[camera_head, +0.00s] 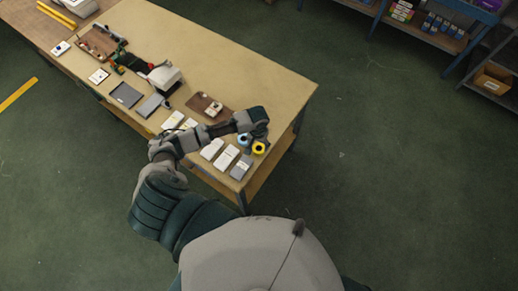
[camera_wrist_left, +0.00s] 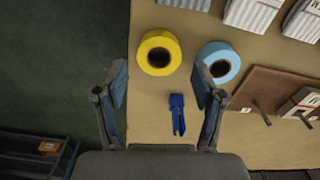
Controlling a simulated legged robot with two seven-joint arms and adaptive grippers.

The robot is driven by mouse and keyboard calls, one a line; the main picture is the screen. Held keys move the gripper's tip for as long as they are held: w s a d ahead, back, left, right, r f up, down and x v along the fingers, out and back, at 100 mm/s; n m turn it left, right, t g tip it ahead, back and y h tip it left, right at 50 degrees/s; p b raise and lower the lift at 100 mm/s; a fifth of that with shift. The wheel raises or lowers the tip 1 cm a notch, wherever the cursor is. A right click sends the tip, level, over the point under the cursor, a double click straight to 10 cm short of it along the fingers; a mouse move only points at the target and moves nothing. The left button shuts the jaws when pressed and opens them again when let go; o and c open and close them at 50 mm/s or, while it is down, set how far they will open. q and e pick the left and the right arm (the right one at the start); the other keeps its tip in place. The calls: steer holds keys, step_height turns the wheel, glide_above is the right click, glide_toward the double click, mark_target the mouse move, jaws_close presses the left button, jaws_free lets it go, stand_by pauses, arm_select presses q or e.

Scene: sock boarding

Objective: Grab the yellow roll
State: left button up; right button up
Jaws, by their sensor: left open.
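The yellow roll (camera_head: 259,148) lies near the table's right end in the head view. In the left wrist view the yellow roll (camera_wrist_left: 159,53) lies flat, ahead of the fingers and roughly in line with the gap between them. My left gripper (camera_head: 259,119) is over the table end, beside the roll. In the left wrist view my left gripper (camera_wrist_left: 162,88) is open and empty, its fingers spread. A blue roll (camera_wrist_left: 218,63) lies just right of the yellow one, close to the right finger. My right gripper is not in view.
A blue clip-like item (camera_wrist_left: 177,114) lies between the fingers. A brown board (camera_wrist_left: 272,92) with pegs is at the right. White stacks (camera_wrist_left: 252,14) lie beyond the rolls. The table (camera_head: 262,82) ends just beside the yellow roll, with green floor past it.

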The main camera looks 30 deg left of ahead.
mark_target(259, 148)
arm_select(q)
steer(key=f, duration=0.5)
steer(key=shift+w, duration=0.3)
steer(key=c, duration=0.9)
steer(key=shift+r, duration=0.2)
